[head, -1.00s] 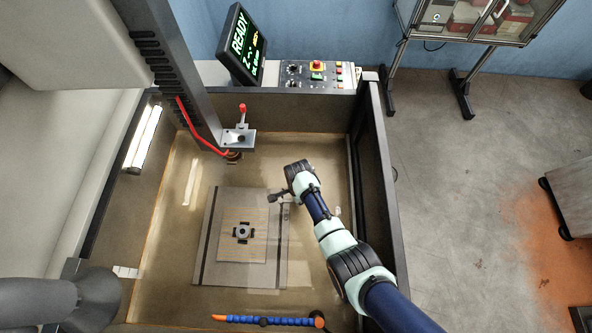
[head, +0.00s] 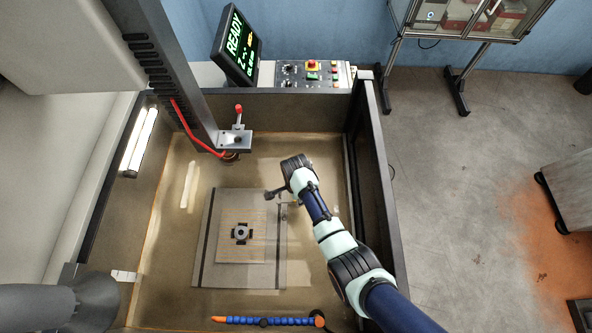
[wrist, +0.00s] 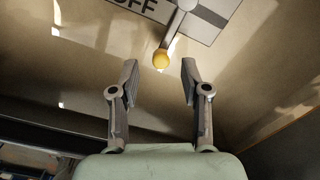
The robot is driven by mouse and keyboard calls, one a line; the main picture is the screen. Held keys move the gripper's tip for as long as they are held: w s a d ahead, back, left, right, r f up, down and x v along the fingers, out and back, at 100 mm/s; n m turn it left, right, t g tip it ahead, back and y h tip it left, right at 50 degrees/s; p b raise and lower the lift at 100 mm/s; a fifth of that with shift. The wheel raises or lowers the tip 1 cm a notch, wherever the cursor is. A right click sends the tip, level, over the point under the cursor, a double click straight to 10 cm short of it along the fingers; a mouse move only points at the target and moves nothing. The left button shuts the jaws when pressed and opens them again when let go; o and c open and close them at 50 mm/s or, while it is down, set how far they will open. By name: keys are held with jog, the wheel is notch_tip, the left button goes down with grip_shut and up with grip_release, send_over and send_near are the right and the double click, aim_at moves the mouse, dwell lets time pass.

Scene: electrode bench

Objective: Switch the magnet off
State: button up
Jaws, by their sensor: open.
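The magnet is the grey plate (head: 207,262) on the tank floor in the head view. Its edge (wrist: 210,20) shows at the top of the wrist view, with a dark OFF marking. A lever (wrist: 175,38) with a yellow knob (wrist: 161,61) sticks out from that edge towards my gripper. My gripper (wrist: 159,82) is open and empty. The knob lies just beyond the fingertips, in line with the gap between them; I see no contact. In the head view my gripper is above the plate's right edge, and the lever there is too small to make out clearly.
A pale striped plate (head: 237,252) with a small round part (head: 241,233) lies on the magnet. A machine head with a red-tipped lever (head: 238,112) hangs behind. The tank's right wall (head: 374,140) stands beside my arm. A blue and orange hose (head: 265,321) lies in front.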

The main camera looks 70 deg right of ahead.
notch_tip(320, 180, up, 9)
dwell(0.7)
